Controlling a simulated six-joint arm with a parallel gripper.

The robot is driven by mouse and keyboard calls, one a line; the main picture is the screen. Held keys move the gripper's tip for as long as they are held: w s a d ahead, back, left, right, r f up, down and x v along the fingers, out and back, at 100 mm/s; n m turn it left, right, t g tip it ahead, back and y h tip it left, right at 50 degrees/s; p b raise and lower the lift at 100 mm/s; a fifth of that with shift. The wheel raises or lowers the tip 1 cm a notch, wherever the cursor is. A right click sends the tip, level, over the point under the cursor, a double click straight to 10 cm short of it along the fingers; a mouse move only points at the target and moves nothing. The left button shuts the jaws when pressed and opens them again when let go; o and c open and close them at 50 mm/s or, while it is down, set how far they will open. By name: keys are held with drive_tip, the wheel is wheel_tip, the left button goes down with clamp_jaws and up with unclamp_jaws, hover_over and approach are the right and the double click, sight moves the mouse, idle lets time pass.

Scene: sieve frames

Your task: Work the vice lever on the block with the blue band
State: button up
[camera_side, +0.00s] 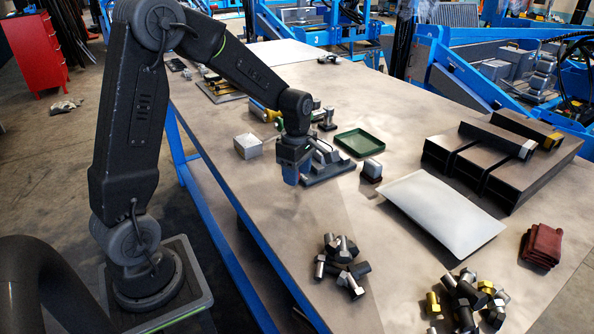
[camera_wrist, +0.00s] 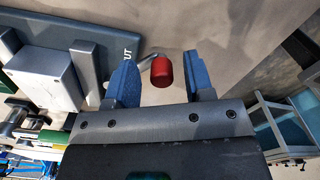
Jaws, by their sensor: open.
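The vice shows in the wrist view as a grey base plate (camera_wrist: 20,48) with a light metal block (camera_wrist: 48,78) and an upright jaw (camera_wrist: 85,62) on it. A lever with a red knob (camera_wrist: 162,72) sticks out beside the plate. My gripper (camera_wrist: 161,58) is open, its two blue fingers on either side of the red knob, with gaps showing on both sides. In the side view, my gripper (camera_side: 291,182) points down at the left of the vice (camera_side: 328,170) and partly hides it. I cannot make out a blue band on the block.
A grey block (camera_side: 248,146) stands left of my gripper. A green tray (camera_side: 360,143) and a small metal block on a dark red base (camera_side: 372,170) lie to the right. Loose bolts (camera_side: 342,262) lie nearer the front. Bare table lies between the bolts and my gripper.

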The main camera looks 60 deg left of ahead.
wheel_tip(320, 180, up, 14)
idle(0.6)
drive_tip(key=shift+f, duration=0.1)
drive_tip(key=s+d+m+t, duration=0.2)
drive_tip(key=s+d+m, duration=0.4)
drive_tip(key=m, duration=0.5)
drive_tip(key=s+d+m+t, duration=0.3)
drive_tip(key=s+d+m, duration=0.4)
drive_tip(key=s+m, duration=0.4)
drive_tip(key=shift+s+r+m+t, duration=0.25)
drive_tip(key=shift+r+m+t, duration=0.05)
drive_tip(key=shift+m, duration=0.3)
